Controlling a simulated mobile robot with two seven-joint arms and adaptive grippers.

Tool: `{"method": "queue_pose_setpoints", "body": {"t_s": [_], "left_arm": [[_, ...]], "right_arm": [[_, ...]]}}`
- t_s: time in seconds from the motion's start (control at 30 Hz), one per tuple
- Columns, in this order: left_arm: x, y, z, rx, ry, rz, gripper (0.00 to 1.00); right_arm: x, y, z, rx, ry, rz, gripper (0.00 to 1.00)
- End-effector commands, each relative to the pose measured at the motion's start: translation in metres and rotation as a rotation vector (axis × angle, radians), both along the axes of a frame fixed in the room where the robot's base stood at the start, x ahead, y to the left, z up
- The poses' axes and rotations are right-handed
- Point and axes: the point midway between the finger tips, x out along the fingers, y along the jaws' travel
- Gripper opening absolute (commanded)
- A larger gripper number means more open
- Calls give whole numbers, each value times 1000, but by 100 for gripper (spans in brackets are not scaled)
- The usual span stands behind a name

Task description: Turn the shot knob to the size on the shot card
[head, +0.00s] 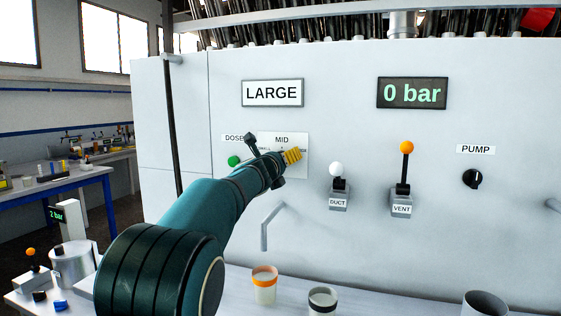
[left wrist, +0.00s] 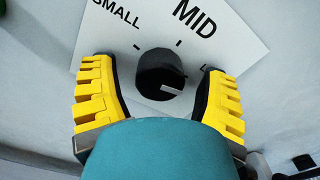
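The shot card (head: 272,93) on the white panel reads LARGE. Below it is the knob's scale plate (head: 298,140), with MID at its top; my left arm covers much of it. In the left wrist view the dark round knob (left wrist: 158,70) sits on the plate, which shows SMALL, MID and a partly hidden L. My left gripper (left wrist: 160,95) is open, one yellow-padded finger on each side of the knob with a gap at both. The knob is hidden in the head view. My right gripper is not in view.
A green DOSE button (head: 234,161) is close left of my gripper. The DUCT lever (head: 337,170), VENT lever (head: 405,150) and PUMP knob (head: 473,179) are to the right. A spout (head: 268,220) and cups (head: 264,288) are below. The display (head: 412,93) reads 0 bar.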

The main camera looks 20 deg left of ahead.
Motion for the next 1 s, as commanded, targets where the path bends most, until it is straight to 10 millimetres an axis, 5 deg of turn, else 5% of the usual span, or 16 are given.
{"method": "queue_pose_setpoints", "body": {"t_s": [0.27, 1.0], "left_arm": [[-7, -2, -1, 0, 2, -3, 74], [-102, 2, 0, -2, 0, -3, 74]], "right_arm": [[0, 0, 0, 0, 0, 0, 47], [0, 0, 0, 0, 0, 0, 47]]}}
